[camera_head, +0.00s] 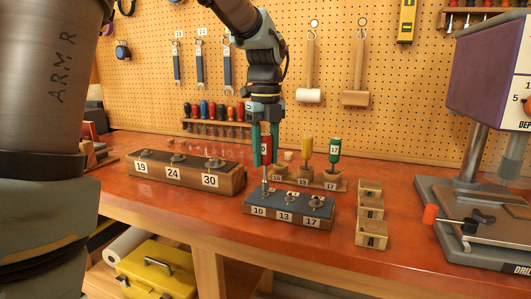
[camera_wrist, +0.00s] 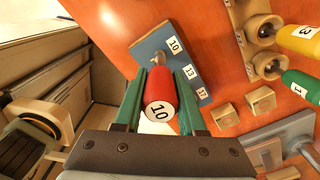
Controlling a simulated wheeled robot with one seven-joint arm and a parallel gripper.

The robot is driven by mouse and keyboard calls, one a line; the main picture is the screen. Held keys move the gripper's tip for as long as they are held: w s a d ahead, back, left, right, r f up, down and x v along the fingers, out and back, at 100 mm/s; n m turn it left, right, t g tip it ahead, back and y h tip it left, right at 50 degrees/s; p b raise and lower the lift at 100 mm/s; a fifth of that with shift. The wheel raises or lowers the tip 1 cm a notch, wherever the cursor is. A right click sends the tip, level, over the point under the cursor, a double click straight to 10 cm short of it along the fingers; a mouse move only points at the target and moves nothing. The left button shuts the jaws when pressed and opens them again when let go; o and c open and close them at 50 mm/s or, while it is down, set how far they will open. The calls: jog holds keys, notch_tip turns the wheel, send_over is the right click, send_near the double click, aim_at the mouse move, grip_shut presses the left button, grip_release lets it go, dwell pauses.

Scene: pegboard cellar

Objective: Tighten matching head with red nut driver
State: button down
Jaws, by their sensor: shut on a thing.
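My gripper (camera_head: 265,150) is shut on the red nut driver (camera_head: 266,146) and holds it upright, shaft down. In the wrist view the red nut driver (camera_wrist: 160,100) shows "10" on its handle end, between the green fingers of my gripper (camera_wrist: 162,95). The driver's tip is at the 10 head on the small block (camera_head: 262,226), which is labelled 10, 13 and 17. I cannot tell whether the tip is seated. The 13 head (camera_head: 290,198) and 17 head (camera_head: 315,201) are free. The block also shows in the wrist view (camera_wrist: 150,46).
A driver rack (camera_head: 341,186) behind the block holds a yellow driver (camera_head: 306,150) and a green driver (camera_head: 335,152). A longer block (camera_head: 190,180) labelled 19, 24, 30 stands left. Small wooden blocks (camera_head: 371,233) and a drill press (camera_head: 480,215) stand right.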

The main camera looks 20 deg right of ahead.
jog(key=shift+f, duration=0.7)
dwell(0.4)
jog(key=shift+r, duration=0.1)
